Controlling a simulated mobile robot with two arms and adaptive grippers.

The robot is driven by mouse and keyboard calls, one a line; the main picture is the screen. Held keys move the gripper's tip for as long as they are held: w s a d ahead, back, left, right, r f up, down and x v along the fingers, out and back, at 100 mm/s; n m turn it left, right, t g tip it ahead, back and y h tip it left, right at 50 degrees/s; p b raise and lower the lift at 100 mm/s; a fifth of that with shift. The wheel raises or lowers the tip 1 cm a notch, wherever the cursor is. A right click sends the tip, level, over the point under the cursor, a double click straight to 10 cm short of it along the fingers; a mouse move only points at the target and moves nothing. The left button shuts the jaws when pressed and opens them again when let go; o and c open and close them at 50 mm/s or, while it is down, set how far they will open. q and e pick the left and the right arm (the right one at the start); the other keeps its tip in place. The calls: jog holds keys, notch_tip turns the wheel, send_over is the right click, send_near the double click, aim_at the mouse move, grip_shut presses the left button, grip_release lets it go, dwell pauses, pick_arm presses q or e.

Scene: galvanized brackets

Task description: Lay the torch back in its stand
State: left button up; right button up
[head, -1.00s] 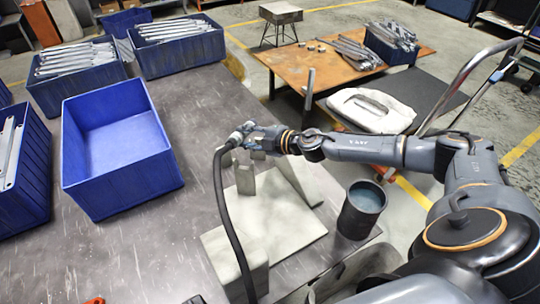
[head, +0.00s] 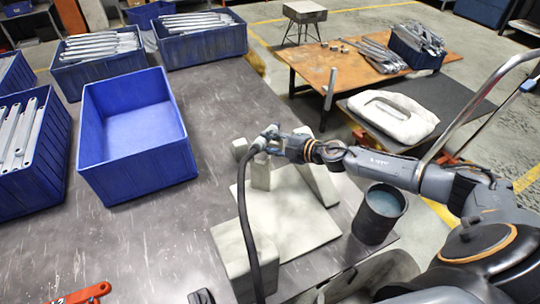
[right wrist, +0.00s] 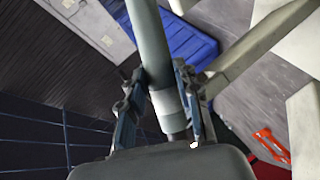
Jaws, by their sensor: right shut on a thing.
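The torch (head: 258,146) is a grey metal tube with a thick black hose that hangs down in a curve over the front of the stand. My right gripper (head: 272,139) is shut on it above the stand. In the right wrist view the torch's grey-green tube (right wrist: 163,100) runs between the two fingers of the gripper (right wrist: 164,98). The stand (head: 300,226) is a pale base plate with an upright post, a slanted plate and a block (head: 232,250). The torch is close above the post; I cannot tell whether they touch. My left gripper is not in view.
An empty blue bin (head: 130,165) stands left on the dark table, with bins of metal brackets around it. A dark cylindrical can (head: 375,222) stands right of the stand. A red tool (head: 85,293) lies at the front left. The table's middle left is clear.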

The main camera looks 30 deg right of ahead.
notch_tip(320, 180, down, 4)
jog(key=shift+r+b, duration=0.1)
jog(key=shift+b, duration=0.25)
jog(key=shift+f, duration=0.2)
jog(key=o, duration=1.1)
jog(key=shift+o, duration=0.2)
jog(key=shift+f, duration=0.1)
jog(key=b+v, duration=0.3)
jog(key=v, duration=1.1)
